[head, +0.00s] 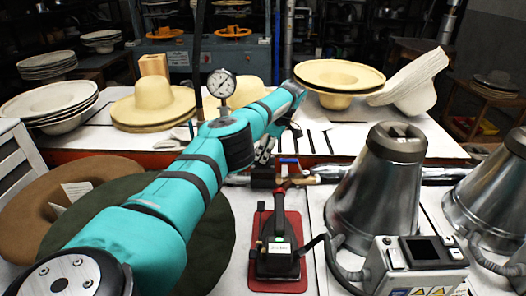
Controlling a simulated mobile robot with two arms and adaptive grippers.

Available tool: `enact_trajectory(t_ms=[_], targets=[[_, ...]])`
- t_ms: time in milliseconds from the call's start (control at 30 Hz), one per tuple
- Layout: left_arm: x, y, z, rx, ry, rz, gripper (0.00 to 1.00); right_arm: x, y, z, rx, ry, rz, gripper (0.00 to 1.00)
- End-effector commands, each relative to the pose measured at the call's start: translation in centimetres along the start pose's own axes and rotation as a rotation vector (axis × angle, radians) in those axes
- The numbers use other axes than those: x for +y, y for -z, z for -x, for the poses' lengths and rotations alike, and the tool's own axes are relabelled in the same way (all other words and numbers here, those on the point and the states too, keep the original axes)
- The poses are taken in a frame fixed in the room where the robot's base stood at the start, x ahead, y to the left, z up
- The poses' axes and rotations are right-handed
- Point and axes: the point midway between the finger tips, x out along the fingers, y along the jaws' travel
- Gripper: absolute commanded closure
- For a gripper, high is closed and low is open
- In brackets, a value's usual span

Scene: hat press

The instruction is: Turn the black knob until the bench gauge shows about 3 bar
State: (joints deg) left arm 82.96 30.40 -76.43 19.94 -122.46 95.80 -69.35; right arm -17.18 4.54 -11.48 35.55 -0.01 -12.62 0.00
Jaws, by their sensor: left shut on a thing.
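The round white bench gauge (221,83) stands upright behind my left arm. Its needle is too small to read surely, and my arm hides what lies below its stem. My left gripper (264,156) is at the end of the teal arm, which reaches across the bench and bends down to the right of the gauge. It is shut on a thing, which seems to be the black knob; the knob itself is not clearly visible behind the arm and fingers. My right gripper is out of view.
An iron (278,262) rests on a red mat (291,285) in front. A metal cone-shaped press (372,195) and control box (414,268) stand right of it. Straw hats (152,102) lie behind; a brown hat (30,215) and dark green felt (215,240) lie at left.

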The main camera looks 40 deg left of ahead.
Motion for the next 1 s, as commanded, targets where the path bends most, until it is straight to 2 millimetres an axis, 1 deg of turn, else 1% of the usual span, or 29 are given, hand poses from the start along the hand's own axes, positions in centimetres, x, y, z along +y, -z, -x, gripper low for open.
enact_trajectory(t_ms=[133, 167, 300, 567, 667, 767, 933, 1000], targets=[[0.1, 0.0, 0.1, -0.001, -0.003, -0.001, 0.83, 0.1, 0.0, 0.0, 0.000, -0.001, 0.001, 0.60], [0.1, 0.0, 0.1, -0.001, -0.003, -0.001, 0.47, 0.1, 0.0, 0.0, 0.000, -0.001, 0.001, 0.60], [0.1, 0.0, 0.1, -0.001, -0.003, -0.001, 0.29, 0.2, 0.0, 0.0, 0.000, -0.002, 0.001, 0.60], [0.0, 0.0, 0.1, 0.000, -0.001, -0.002, 0.28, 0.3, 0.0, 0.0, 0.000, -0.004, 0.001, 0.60], [0.1, 0.0, 0.7, -0.001, -0.003, -0.002, 0.28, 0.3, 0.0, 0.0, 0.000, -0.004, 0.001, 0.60], [0.1, -0.1, 2.0, -0.002, -0.005, -0.002, 0.28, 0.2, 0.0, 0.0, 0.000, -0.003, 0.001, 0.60], [0.1, -0.1, 5.4, -0.002, -0.005, -0.001, 0.28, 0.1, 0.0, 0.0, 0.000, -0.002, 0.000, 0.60], [0.0, -0.1, 5.9, 0.000, -0.001, -0.001, 0.28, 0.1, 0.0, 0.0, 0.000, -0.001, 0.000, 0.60]])
